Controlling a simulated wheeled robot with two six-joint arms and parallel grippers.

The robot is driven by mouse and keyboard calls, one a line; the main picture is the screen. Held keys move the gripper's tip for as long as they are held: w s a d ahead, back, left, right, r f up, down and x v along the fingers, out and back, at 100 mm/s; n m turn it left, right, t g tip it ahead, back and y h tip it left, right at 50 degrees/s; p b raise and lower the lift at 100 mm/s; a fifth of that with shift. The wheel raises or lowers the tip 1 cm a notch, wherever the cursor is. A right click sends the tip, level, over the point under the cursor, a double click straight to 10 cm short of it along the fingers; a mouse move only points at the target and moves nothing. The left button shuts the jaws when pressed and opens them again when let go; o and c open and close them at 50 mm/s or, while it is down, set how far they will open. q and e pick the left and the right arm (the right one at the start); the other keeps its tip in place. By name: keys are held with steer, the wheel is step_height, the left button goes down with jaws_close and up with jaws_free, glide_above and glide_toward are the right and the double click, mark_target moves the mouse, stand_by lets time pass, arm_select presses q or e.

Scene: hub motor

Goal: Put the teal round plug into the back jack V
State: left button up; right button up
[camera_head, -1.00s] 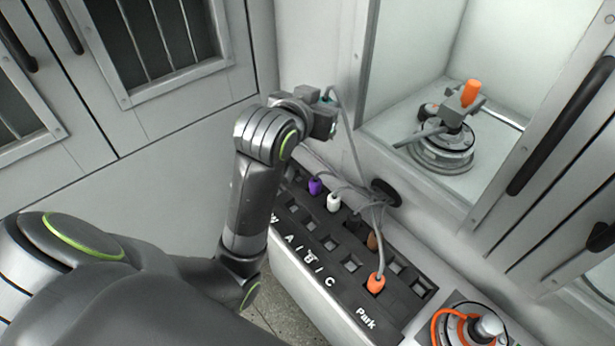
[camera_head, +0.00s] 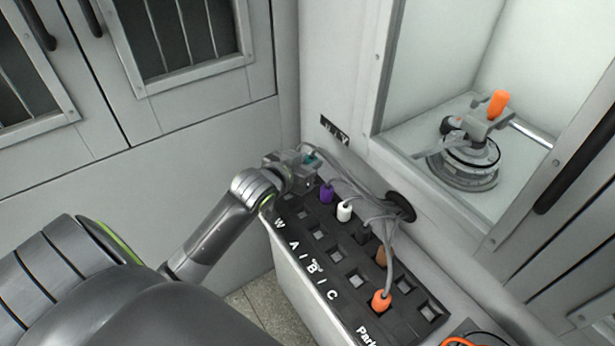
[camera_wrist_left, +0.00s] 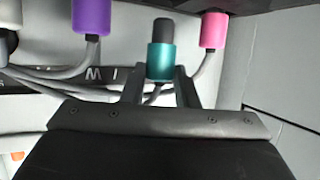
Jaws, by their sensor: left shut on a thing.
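My left gripper (camera_head: 304,168) is shut on the teal round plug (camera_head: 312,158), at the far left end of the black jack panel (camera_head: 318,262). In the left wrist view the teal plug (camera_wrist_left: 160,62) stands between the two fingers (camera_wrist_left: 161,92), its dark tip pointing up in the picture and in plain sight. A grey cable runs from it. A dark label (camera_head: 335,128) with white letters is on the wall behind the panel; its letters are hard to read. The jack just by the plug is hidden by the gripper. My right gripper is not in view.
Purple (camera_head: 327,193), white (camera_head: 344,211), brown (camera_head: 381,256) and orange (camera_head: 382,300) plugs stand in the panel. A pink plug (camera_wrist_left: 213,30) shows beside the teal one in the wrist view. Loose grey cables run to a dark wall opening (camera_head: 401,206). Several jacks are empty.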

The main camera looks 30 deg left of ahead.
arm_select(q)
step_height(320, 180, down, 3)
steer(key=shift+f+b, duration=0.15)
steer(key=shift+b, duration=0.2)
steer(key=shift+f, duration=0.3)
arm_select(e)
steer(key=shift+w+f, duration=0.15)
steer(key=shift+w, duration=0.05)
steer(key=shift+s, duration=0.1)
arm_select(q)
steer(key=o, duration=1)
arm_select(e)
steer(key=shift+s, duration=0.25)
arm_select(q)
steer(key=shift+r, duration=0.1)
steer(key=shift+s, duration=0.2)
steer(key=shift+p+v, duration=0.6)
steer(key=shift+v, duration=5.2)
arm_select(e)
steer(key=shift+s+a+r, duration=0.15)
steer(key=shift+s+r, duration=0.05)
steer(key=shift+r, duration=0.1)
